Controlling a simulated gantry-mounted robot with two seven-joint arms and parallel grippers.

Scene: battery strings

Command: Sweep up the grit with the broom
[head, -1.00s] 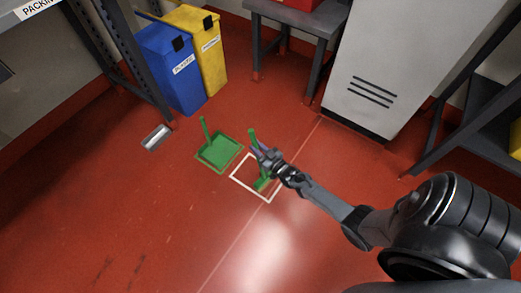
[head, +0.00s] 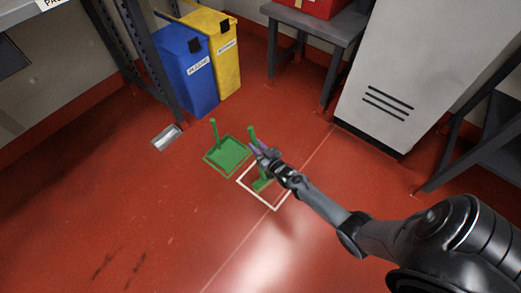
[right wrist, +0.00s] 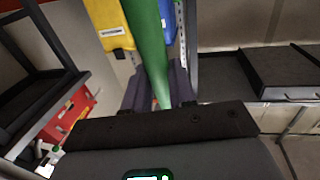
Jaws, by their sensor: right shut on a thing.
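The green broom stands over a white floor outline; its handle top (head: 252,134) sticks out beyond my right gripper (head: 258,151) and its head (head: 262,184) shows below, at or near the floor. My right gripper is shut on the broom handle. In the right wrist view the green handle (right wrist: 147,45) runs up between the fingers. A green dustpan (head: 228,153) with an upright handle lies on the floor just left of the broom, inside a green outline. I cannot make out grit for certain; dark streaks (head: 105,262) mark the floor at lower left. My left gripper is not in view.
A blue bin (head: 188,75) and a yellow bin (head: 219,50) stand at the back. A small metallic item (head: 166,138) lies by the rack leg. A grey cabinet (head: 395,80) and a table (head: 312,32) stand at back right. The front left floor is open.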

